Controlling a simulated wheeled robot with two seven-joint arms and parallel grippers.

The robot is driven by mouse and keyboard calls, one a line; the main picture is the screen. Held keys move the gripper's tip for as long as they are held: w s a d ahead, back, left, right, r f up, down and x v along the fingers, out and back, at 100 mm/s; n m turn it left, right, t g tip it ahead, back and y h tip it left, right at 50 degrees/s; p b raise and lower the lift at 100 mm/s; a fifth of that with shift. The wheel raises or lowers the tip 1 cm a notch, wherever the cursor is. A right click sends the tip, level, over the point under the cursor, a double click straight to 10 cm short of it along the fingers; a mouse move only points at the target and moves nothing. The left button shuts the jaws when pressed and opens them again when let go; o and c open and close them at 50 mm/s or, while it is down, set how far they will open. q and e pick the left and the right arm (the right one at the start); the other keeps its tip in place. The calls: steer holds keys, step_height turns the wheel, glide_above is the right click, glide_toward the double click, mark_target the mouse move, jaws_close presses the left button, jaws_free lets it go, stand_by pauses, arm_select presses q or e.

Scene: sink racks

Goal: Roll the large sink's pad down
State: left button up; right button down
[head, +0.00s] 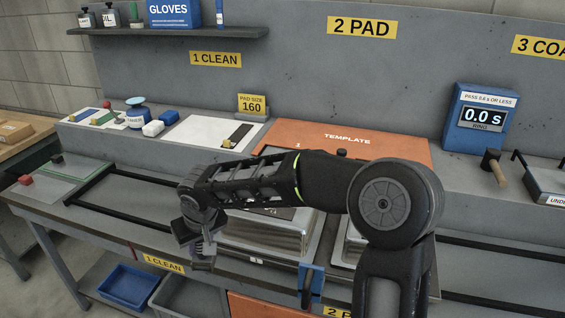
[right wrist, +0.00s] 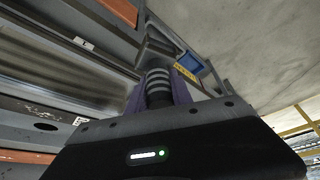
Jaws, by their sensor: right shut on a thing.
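My right gripper (head: 202,248) hangs at the bench's front edge, just left of the large metal sink (head: 262,236). In the right wrist view its purple fingers are shut on a ribbed black-and-grey handle (right wrist: 157,84), which looks like the roller's. A grey block (right wrist: 156,45) shows beyond the handle. The sink is a silver block, partly covered by my right arm. It seems to show in the right wrist view too (right wrist: 65,62). A dark strip shows on the sink's top, but I cannot tell the pad's state. My left gripper is out of view.
An orange template board (head: 395,148) lies behind the sink. Another silver sink (head: 350,243) stands to its right, partly hidden. Black rails (head: 130,170) run left. A blue timer box (head: 480,118) reads 0.0 s. A wooden-handled tool (head: 498,172) lies at right.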

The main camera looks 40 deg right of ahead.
steer(key=shift+d+r, duration=0.1)
steer(key=d+r+m+p, duration=0.1)
steer(key=d+r+p, duration=0.2)
steer(key=d+r, duration=0.4)
steer(key=d+r+m+h+p, duration=0.1)
steer(key=d+r+p, duration=0.3)
steer(key=d, duration=1.2)
step_height(320, 180, up, 3)
steer(key=shift+s+r+m, duration=0.1)
steer(key=shift+s+m, duration=0.1)
steer(key=shift+m, duration=0.4)
